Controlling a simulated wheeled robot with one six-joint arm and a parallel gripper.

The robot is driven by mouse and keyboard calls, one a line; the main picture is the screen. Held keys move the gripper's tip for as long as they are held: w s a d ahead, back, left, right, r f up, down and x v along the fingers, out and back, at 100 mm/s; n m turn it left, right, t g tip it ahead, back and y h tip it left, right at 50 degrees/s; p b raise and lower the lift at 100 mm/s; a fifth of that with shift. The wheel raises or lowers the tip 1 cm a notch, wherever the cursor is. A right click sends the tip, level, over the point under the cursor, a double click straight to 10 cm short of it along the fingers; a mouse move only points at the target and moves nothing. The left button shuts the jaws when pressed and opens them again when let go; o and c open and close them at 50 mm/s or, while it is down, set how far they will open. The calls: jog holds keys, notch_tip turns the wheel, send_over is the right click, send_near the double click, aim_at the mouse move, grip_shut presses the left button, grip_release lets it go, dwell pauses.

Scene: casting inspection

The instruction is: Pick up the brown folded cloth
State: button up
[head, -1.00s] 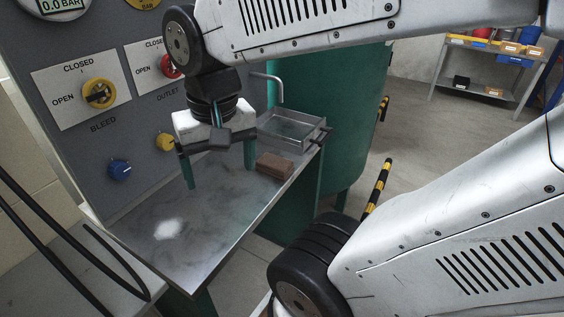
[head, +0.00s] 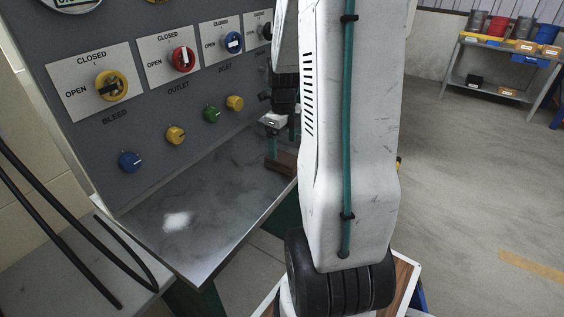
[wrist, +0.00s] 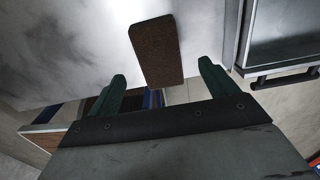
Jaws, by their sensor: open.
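The brown folded cloth (head: 282,163) lies flat on the metal bench top (head: 215,185), near its right edge. In the head view my arm hides part of it. In the wrist view the cloth (wrist: 156,48) is a dark brown block at upper centre. My gripper (wrist: 162,72) is open, with one green finger on each side of the cloth's near end and visible gaps between. In the head view my gripper (head: 283,148) is just above the cloth, partly hidden by my arm. I cannot tell the exact height of the fingertips over it.
A panel with valve knobs (head: 182,59) stands along the back of the bench. A metal tray (wrist: 262,60) with a dark handle (wrist: 285,77) is right of the cloth in the wrist view. Black hoses (head: 60,225) are at left. A stocked shelf (head: 500,52) stands far right.

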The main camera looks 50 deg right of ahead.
aim_at(283, 157)
notch_tip(283, 157, down, 6)
jog(key=shift+s+a, duration=0.1)
jog(key=c, duration=1.2)
jog(key=shift+o, duration=0.2)
jog(key=shift+r, duration=0.2)
jog(key=shift+r, duration=0.25)
jog(key=r, duration=0.3)
jog(key=shift+s, duration=0.2)
jog(key=s+a+r, duration=0.1)
jog(key=s+a, duration=0.2)
jog(key=s, duration=1.2)
jog(key=shift+a, duration=0.4)
jog(key=shift+r, duration=0.1)
